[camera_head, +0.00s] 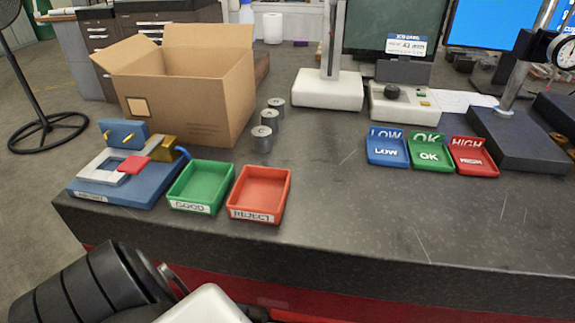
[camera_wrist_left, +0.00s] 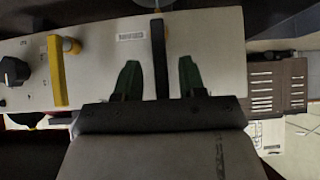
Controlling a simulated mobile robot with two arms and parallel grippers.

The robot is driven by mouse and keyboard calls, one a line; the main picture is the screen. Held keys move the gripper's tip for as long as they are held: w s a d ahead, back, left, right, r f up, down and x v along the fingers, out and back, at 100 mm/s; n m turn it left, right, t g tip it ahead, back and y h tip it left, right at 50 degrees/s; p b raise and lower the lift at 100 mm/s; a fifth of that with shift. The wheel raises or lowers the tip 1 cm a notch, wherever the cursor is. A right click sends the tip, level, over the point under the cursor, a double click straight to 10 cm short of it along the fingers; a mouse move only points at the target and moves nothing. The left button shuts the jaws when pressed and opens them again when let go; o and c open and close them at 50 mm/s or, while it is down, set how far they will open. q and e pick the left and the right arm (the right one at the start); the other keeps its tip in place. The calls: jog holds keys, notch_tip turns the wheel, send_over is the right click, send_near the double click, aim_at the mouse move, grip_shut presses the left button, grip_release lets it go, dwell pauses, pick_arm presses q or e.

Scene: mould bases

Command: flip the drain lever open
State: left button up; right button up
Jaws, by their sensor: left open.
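In the left wrist view, a light grey panel holds a long black bar-shaped lever (camera_wrist_left: 158,50), and a yellow lever (camera_wrist_left: 57,72) stands further left. Each has a brass-coloured fitting by its upper end. Which one is the drain lever I cannot tell. My left gripper (camera_wrist_left: 160,80) is open, its two dark green fingers on either side of the black lever with gaps to both. Whether the fingers reach down to its depth is unclear. Neither lever shows in the head view. My right gripper is in neither view.
A black knob (camera_wrist_left: 13,71) sits at the panel's left end. In the head view, the dark bench has an open cardboard box (camera_head: 190,85), a green tray (camera_head: 196,208), a red tray (camera_head: 254,217) and several small trays at right. The bench's middle front is clear.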

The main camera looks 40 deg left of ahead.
pick_arm(q)
jog(key=shift+s+r, duration=0.1)
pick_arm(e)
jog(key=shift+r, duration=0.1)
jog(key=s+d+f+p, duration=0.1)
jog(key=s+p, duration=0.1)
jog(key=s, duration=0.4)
pick_arm(q)
jog(key=p+v, duration=0.6)
jog(key=v, duration=0.4)
jog(key=shift+d+r, duration=0.15)
jog(key=shift+r, duration=0.05)
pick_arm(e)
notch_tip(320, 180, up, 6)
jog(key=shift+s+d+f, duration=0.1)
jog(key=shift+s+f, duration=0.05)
pick_arm(q)
jog(key=shift+s, duration=0.2)
